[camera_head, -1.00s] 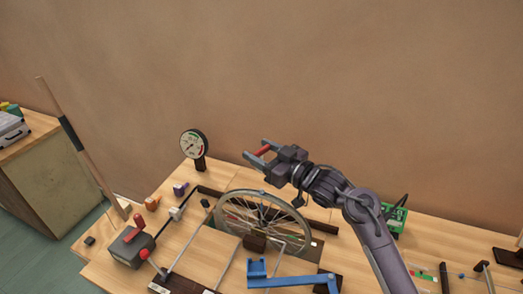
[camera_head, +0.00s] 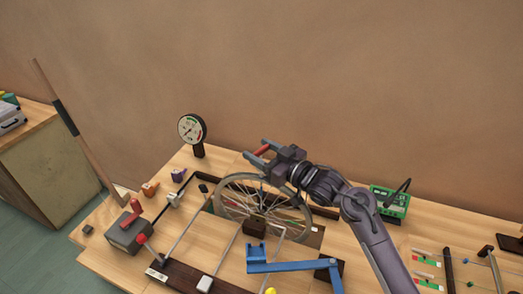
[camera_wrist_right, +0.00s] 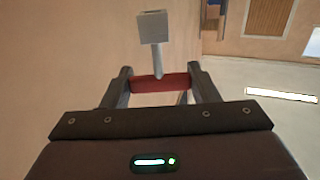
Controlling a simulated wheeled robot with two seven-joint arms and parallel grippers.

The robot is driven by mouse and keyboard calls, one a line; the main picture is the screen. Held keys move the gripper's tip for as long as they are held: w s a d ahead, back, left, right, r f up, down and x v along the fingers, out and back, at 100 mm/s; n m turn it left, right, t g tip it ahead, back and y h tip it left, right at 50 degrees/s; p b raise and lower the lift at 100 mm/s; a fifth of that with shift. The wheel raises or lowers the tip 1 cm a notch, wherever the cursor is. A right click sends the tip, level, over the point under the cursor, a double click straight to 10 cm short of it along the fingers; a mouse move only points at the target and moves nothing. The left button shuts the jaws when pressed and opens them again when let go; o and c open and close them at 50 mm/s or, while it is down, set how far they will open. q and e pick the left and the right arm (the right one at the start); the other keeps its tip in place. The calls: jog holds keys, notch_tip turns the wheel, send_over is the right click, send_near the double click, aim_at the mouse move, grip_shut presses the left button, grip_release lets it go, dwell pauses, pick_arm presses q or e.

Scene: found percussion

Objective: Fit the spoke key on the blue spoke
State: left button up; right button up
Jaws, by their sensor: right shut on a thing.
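My right gripper (camera_head: 258,152) is shut on the red handle (camera_head: 263,149) of a tool, which I take for the spoke key. In the right wrist view the red handle (camera_wrist_right: 160,83) lies across between the two fingers, and a thin shaft leads from it to a grey block-shaped head (camera_wrist_right: 153,27). The spoked wheel (camera_head: 219,209) stands upright on the bench, below the gripper in the head view. The key appears apart from the wheel, near the upper rim in the picture. I cannot clearly pick out the blue spoke. My left gripper is not in view.
A dial gauge (camera_head: 191,129) stands left of the wheel. A blue bracket arm (camera_head: 295,267) lies in front of it. A grey box with a red lever (camera_head: 130,233) is at left, a green device (camera_head: 390,203) at right. The wall (camera_head: 330,80) rises behind the bench.

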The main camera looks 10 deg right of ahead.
jog(key=shift+p, duration=0.7)
dwell(1.4)
jog(key=shift+f+b, duration=0.8)
jog(key=shift+f, duration=0.45)
jog(key=o, duration=1.1)
jog(key=shift+s, duration=0.1)
jog(key=shift+s+d, duration=0.25)
jog(key=b+v, duration=0.1)
jog(key=v, duration=0.6)
jog(key=shift+b, duration=0.3)
